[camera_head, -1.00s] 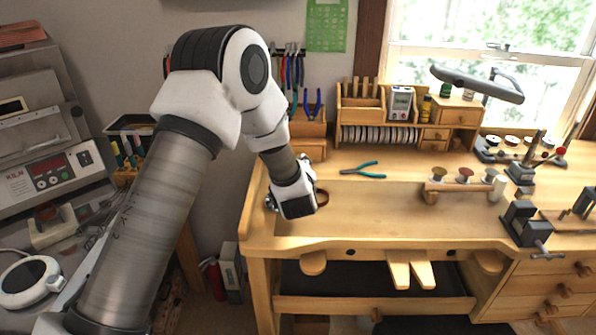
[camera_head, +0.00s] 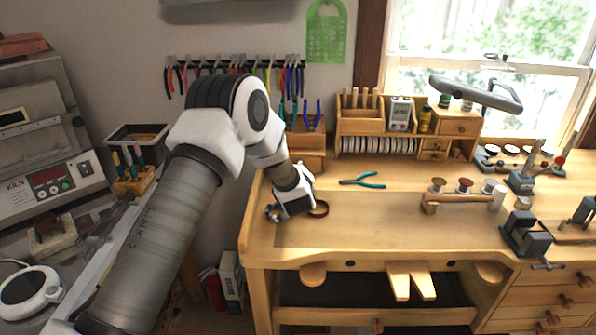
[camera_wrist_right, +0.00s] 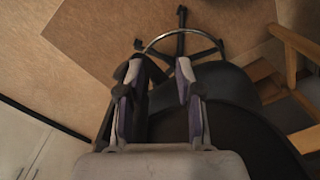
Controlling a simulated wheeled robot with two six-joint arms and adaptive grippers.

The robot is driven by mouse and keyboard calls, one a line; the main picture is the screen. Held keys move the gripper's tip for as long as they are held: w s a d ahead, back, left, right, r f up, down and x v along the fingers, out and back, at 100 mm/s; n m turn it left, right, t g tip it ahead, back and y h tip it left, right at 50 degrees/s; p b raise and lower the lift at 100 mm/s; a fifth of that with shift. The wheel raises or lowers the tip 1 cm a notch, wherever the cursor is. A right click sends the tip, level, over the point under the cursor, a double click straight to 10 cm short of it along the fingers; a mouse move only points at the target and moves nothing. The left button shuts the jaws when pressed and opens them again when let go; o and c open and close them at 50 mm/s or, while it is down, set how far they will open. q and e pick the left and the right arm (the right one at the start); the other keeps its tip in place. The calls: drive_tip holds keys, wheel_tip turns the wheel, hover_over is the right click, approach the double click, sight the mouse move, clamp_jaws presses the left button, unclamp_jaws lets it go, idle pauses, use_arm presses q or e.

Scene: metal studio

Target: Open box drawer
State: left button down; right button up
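A wooden desktop box (camera_head: 376,122) with small drawers stands at the back of the workbench. Its larger upper right drawer (camera_head: 458,127) and the small drawers (camera_head: 434,144) left below it look closed. My left gripper (camera_head: 270,212) is low over the bench's left end, well left of and in front of that box. Its fingers are small and partly hidden by the wrist, so their opening is unclear. My right gripper (camera_wrist_right: 158,75) shows only in the right wrist view. Its two fingers are apart with nothing between them, above a dark stool (camera_wrist_right: 215,115).
Green-handled pliers (camera_head: 363,181) and a brown ring (camera_head: 319,208) lie on the workbench (camera_head: 370,232). A spool rack (camera_head: 460,201) and a vise (camera_head: 525,238) stand to the right. A wooden pliers holder (camera_head: 306,147) is behind my left wrist. The bench's middle is clear.

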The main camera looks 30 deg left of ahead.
use_arm(q)
drive_tip(key=shift+s+d+p, duration=0.25)
drive_tip(key=shift+s+p, duration=0.1)
drive_tip(key=s+d+p, duration=0.1)
drive_tip(key=s, duration=0.1)
drive_tip(key=s+d+p, duration=0.1)
drive_tip(key=s+d, duration=0.1)
drive_tip(key=s, duration=0.1)
drive_tip(key=s+d+p, duration=0.1)
drive_tip(key=s, duration=0.1)
drive_tip(key=shift+s+d, duration=0.3)
drive_tip(key=shift+s, duration=0.05)
drive_tip(key=shift+f, duration=0.1)
drive_tip(key=c, duration=1.1)
unclamp_jaws()
